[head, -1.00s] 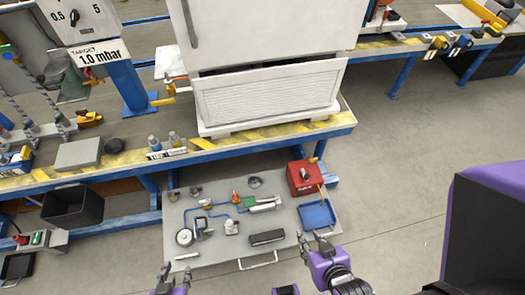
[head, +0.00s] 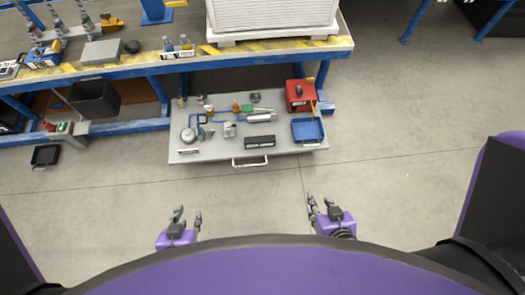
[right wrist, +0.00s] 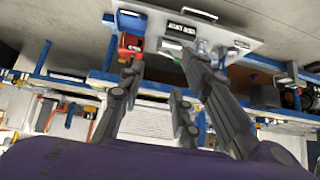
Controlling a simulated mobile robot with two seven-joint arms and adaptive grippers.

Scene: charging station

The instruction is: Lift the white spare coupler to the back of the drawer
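The open drawer (head: 215,155) holds many small parts, and its handle (head: 250,162) faces me. A small whitish fitting (head: 229,129) stands in its middle front part; it looks like the white spare coupler, but it is too small to be sure. My left gripper (head: 188,214) is open and empty above the floor, in front of the drawer's left part. My right gripper (head: 320,201) is open and empty in front of the drawer's right end. The drawer also shows upside down in the right wrist view (right wrist: 240,38), beyond the spread fingers (right wrist: 160,80).
The drawer also holds a round gauge (head: 188,134), a black block (head: 260,142), a blue tray (head: 308,130) and a red box (head: 299,95). The workbench (head: 345,45) overhangs its back. Floor between my grippers and the drawer is clear.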

